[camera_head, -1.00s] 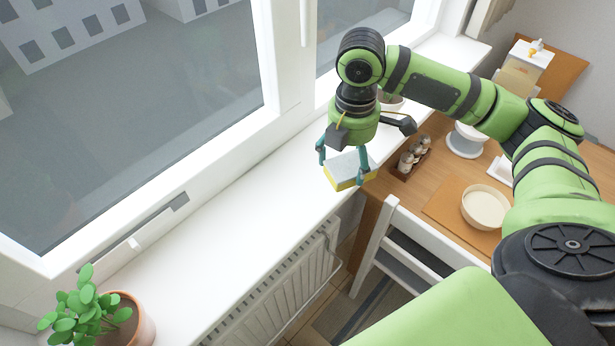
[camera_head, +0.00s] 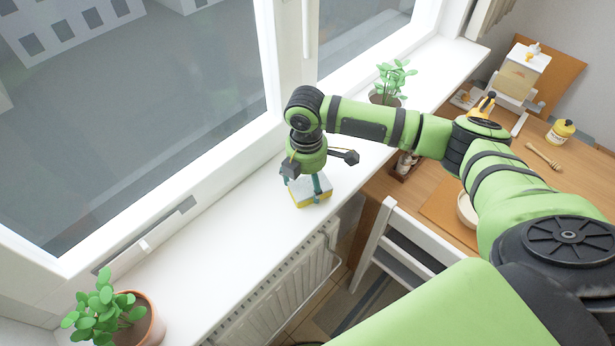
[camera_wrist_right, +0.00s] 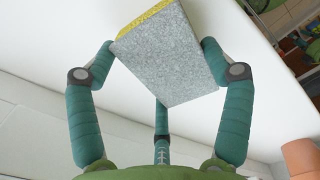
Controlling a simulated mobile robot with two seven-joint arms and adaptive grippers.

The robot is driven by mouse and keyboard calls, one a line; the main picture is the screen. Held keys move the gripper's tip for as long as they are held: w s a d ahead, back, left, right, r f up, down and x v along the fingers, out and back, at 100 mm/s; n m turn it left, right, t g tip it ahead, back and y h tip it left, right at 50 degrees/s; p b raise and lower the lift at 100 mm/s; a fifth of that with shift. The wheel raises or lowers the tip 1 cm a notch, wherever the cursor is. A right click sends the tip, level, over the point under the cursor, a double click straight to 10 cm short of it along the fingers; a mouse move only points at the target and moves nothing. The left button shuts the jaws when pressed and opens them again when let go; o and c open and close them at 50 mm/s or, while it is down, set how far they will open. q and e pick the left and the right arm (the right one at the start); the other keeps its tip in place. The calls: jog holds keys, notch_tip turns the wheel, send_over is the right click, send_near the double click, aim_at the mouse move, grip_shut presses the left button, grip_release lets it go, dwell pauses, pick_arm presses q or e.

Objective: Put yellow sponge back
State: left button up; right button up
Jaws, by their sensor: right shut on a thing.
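The yellow sponge (camera_head: 309,197) has a grey-white scouring layer on top and yellow foam below. My right gripper (camera_head: 308,185) is shut on it, low at the white window sill (camera_head: 215,235). I cannot tell from the head view whether the sponge touches the sill. In the right wrist view, the sponge (camera_wrist_right: 172,58) shows its grey face, with yellow along its upper left edge. The teal fingers of the gripper (camera_wrist_right: 165,80) press its left and right sides, and a third finger is at its lower corner. My left gripper is not in view.
A potted plant (camera_head: 105,310) stands at the sill's near left end, another plant (camera_head: 393,80) farther along. The sill between sponge and near plant is clear. A radiator (camera_head: 285,280) and white chair (camera_head: 400,240) are below. The wooden table (camera_head: 515,150) holds a yellow jar (camera_head: 560,131) and bowl.

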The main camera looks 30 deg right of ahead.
aim_at(307, 182)
jog(key=o, duration=1.1)
jog(key=shift+a+r+b, duration=0.1)
jog(key=shift+r+b, duration=1.55)
jog(key=shift+r, duration=4.4)
